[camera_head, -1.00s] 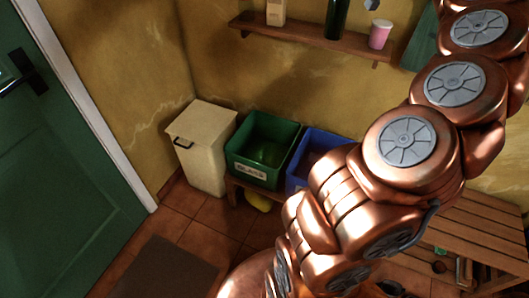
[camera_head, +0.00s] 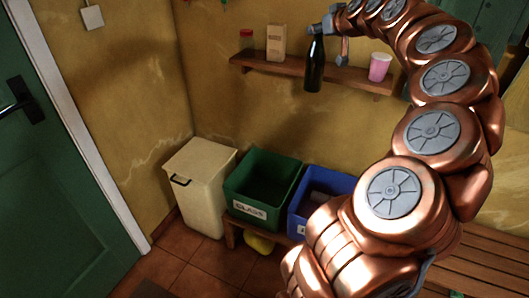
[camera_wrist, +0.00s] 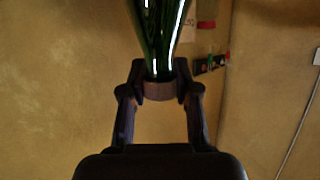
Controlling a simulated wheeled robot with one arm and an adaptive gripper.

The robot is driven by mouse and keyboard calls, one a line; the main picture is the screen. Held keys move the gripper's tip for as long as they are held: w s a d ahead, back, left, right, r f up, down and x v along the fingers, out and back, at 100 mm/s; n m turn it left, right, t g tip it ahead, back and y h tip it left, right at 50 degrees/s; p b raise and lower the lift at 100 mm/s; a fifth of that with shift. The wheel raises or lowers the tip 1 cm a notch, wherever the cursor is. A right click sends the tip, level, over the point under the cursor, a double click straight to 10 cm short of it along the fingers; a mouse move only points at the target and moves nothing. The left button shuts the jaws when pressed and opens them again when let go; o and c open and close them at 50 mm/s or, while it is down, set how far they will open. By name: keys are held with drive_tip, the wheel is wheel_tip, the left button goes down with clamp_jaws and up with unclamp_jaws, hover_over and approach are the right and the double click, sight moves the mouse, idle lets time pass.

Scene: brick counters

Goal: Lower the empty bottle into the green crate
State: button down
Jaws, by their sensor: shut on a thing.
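The dark green bottle (camera_head: 315,65) hangs upright in front of the wall shelf, its base below the shelf's front edge. My gripper (camera_head: 318,29) is shut on its neck from above. In the wrist view the green glass bottle (camera_wrist: 160,35) sits between the two fingers of my gripper (camera_wrist: 160,82); its far end is cut off by the frame. The green crate (camera_head: 252,213), with a white label reading GLASS, stands on a low wooden bench, below and left of the bottle. The visible part of its inside is dark and looks empty.
A cream bin (camera_head: 199,190) stands left of the crate and a blue crate (camera_head: 322,180) right of it. The shelf (camera_head: 300,72) holds a red-lidded jar (camera_head: 246,43), a carton (camera_head: 276,42) and a pink cup (camera_head: 379,67). Bare wall lies between shelf and crates.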

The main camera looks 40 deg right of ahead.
drive_tip(key=w+a+f+b, duration=0.3)
drive_tip(key=w+f+b, duration=0.3)
drive_tip(key=f, duration=0.8)
drive_tip(key=w+a+f+b, duration=0.4)
drive_tip(key=w+f+b, duration=0.2)
drive_tip(key=f, duration=0.7)
drive_tip(key=w+a+f+b, duration=0.4)
drive_tip(key=w+f+b, duration=0.2)
drive_tip(key=f, duration=0.8)
drive_tip(key=shift+w+f+b, duration=0.3)
drive_tip(key=shift+w+b, duration=0.05)
drive_tip(key=shift+b, duration=0.2)
drive_tip(key=shift+w, duration=0.2)
drive_tip(key=shift+w+d, duration=0.2)
drive_tip(key=shift+w, duration=0.25)
